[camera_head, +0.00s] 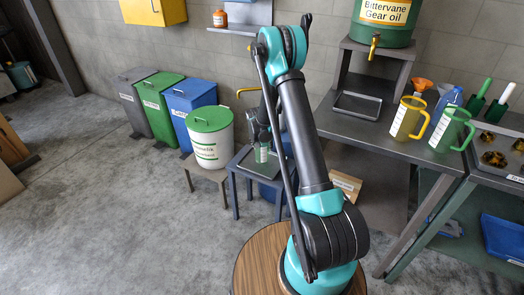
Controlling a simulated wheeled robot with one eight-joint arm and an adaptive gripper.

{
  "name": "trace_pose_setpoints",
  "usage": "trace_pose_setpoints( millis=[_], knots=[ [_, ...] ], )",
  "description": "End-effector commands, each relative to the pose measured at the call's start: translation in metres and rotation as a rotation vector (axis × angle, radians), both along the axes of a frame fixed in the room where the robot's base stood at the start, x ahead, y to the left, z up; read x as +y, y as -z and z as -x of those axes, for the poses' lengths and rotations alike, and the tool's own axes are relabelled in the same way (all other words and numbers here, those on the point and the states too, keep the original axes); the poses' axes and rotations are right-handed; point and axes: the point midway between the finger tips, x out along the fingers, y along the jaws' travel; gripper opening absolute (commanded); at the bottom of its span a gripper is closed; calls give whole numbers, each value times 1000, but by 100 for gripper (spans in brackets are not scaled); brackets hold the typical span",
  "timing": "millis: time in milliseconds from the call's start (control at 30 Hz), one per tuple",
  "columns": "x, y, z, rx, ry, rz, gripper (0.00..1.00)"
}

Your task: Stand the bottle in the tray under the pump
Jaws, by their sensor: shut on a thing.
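My gripper (260,135) is at the blue stand, just left of my arm's upper link, with its fingers pointing down. It is shut on a small bottle (262,154), pale green with a whitish label, which looks upright. The bottle is over or in a grey tray (246,163) on top of the stand; I cannot tell whether its base touches the tray. A yellow-orange spout (246,91), which looks like part of the pump, shows above and behind the gripper. My arm hides the rest of the pump and part of the tray.
A white drum with a green lid (210,140) stands close left of the blue stand (235,190). Blue, green and grey bins line the wall. A metal bench (375,135) with jugs and a gear oil barrel (383,20) is at right.

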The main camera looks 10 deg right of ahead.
Motion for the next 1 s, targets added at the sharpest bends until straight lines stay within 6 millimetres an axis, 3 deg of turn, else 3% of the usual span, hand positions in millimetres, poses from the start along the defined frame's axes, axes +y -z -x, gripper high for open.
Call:
trace_pose_setpoints(
  millis=[200, 567, 600, 700, 767, 1000],
  knots=[
    [0, 28, -1, 0, 0, 0, 35],
    [0, 32, 0, 0, 0, 0, 35],
    [0, 32, 0, 0, 0, 0, 65],
    [0, 32, 0, 0, 0, 0, 77],
    [0, 32, 0, 0, 0, 0, 84],
    [0, 32, 0, 0, 0, 0, 84]
  ],
)
